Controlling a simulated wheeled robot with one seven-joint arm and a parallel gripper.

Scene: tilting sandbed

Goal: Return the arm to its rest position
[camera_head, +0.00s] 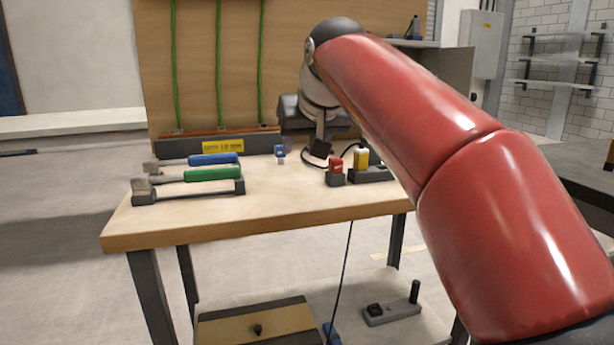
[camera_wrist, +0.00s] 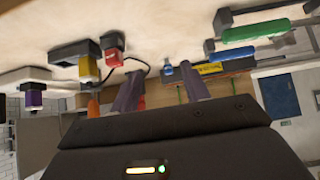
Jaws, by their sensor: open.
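My red arm (camera_head: 430,140) reaches from the lower right over the wooden table (camera_head: 260,212) toward the back. My gripper (camera_head: 318,148) is above the table's rear part, near the backboard, with its dark body partly hidden by the arm. In the wrist view its two dark fingers (camera_wrist: 161,82) stand apart with nothing held between them. A small blue item (camera_head: 279,152) is on the table, left of the gripper in the head view. It also shows in the wrist view (camera_wrist: 168,69), beyond the fingers.
A green-handled tool (camera_head: 212,174) and a blue-handled tool (camera_head: 212,159) lie on the table's left side. A red block (camera_head: 336,166) and a yellow block (camera_head: 361,158) sit on dark bases at right. A wooden backboard (camera_head: 195,60) stands behind. The table's front middle is clear.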

